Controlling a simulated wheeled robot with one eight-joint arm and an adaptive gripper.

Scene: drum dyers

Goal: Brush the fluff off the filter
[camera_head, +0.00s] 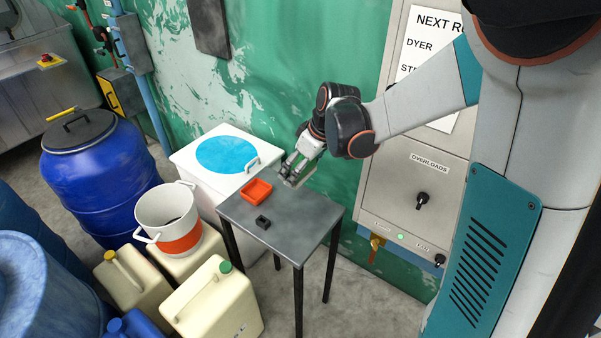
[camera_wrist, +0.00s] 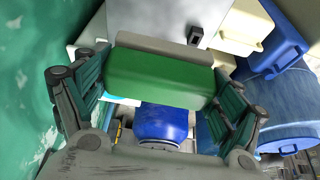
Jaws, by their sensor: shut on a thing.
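My gripper (camera_head: 292,172) is above the back edge of a small grey table (camera_head: 308,222) in the head view. In the wrist view, a green block-shaped thing (camera_wrist: 158,78) with a pale grey-beige strip along one side lies between the two fingers, and the gripper is shut on it. It looks like a brush, but bristles cannot be made out. An orange open tray (camera_head: 257,192) stands on the table, left of the gripper. A small black block with a recess (camera_head: 263,222) is nearer the front. I cannot make out the filter or any fluff.
A white box with a blue disc (camera_head: 207,188) stands left of the table. A white pot with an orange band (camera_head: 178,238), cream cans (camera_head: 222,305) and a blue drum (camera_head: 98,180) crowd the left. A grey panel (camera_head: 440,180) with knobs is behind. The table's right side is clear.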

